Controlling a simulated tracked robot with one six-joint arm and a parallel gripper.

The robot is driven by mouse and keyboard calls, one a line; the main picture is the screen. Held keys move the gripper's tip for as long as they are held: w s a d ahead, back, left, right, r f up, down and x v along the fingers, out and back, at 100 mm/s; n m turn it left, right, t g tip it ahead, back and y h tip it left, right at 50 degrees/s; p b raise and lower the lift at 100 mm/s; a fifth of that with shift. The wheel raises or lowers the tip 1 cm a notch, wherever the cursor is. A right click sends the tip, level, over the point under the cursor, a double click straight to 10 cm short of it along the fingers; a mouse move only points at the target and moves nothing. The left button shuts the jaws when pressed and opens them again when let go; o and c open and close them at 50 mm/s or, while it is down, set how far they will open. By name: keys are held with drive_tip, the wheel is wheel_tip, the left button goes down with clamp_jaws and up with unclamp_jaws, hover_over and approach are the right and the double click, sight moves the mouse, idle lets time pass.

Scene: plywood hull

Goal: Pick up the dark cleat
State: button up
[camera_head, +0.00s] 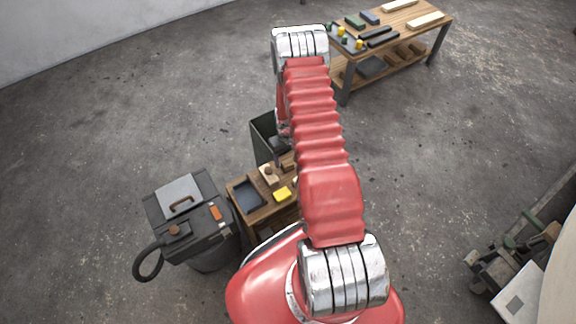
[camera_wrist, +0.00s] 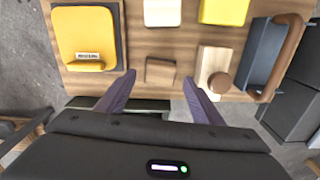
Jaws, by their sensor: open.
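A small brown wood block (camera_wrist: 160,71), darker than the pale wood pieces around it, lies on the small wooden table (camera_wrist: 140,50) in the wrist view. It looks like the dark cleat, but I cannot be certain. My gripper (camera_wrist: 158,78) is open, with its two purple-grey fingers pointing at the table's near edge, on either side of the block's line. Nothing is between the fingertips that I can see as held. In the head view the red arm hides most of the gripper, and a brown block (camera_head: 289,166) shows beside the arm.
A pale board with a round knob (camera_wrist: 214,74) lies right of the block. A yellow pad in a dark tray (camera_wrist: 119,60) is left. A yellow block (camera_wrist: 224,10) and a pale block (camera_wrist: 166,12) lie beyond. A dark bin (camera_head: 262,140) adjoins the table; a larger workbench (camera_head: 392,62) stands behind.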

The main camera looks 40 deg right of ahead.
sight(287, 162)
drive_tip(key=shift+f, duration=1.65)
drive_tip(key=c, duration=1.1)
